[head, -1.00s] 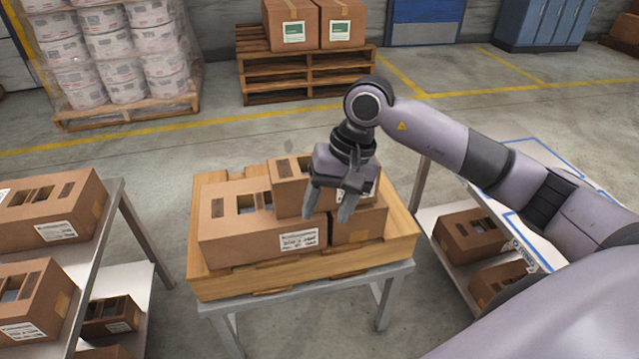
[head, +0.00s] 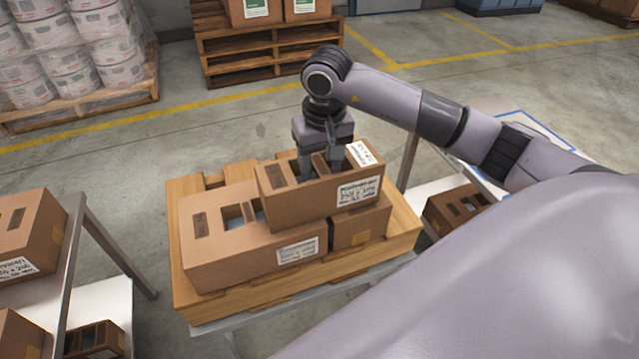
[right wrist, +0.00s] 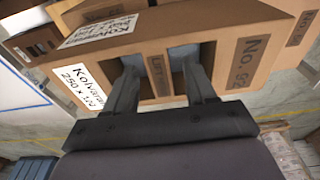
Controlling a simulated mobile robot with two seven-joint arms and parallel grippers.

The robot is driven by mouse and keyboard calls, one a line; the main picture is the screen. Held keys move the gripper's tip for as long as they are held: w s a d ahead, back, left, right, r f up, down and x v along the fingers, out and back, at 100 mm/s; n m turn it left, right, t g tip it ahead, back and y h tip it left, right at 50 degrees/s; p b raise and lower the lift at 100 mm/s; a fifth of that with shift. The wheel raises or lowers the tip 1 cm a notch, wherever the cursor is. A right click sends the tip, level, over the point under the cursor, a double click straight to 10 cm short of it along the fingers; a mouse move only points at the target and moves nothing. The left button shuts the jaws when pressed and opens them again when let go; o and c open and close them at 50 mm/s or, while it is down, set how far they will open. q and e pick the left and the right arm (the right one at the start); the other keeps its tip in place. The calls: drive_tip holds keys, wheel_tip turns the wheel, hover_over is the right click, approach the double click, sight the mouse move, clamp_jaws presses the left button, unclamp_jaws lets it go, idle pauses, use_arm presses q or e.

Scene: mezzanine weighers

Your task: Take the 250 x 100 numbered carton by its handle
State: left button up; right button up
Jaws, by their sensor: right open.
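The label seems to read 250 by a figure too blurred to be sure of. My right gripper (head: 320,163) is over the carton, open, with one finger in each cut-out, on either side of the handle. The fingertips are partly hidden inside. My left gripper is not in view.
Below lie a larger carton (head: 225,262) and a smaller one (head: 362,226), on a wooden pallet (head: 398,236) on a metal stand. Shelves with cartons stand left (head: 85,225) and right (head: 425,190). Behind are a stacked pallet (head: 265,55) and wrapped buckets (head: 70,55).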

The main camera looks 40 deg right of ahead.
drive_tip(key=shift+w+f, duration=0.1)
drive_tip(key=shift+f, duration=0.6)
clamp_jaws()
drive_tip(key=shift+r, duration=0.1)
idle(0.8)
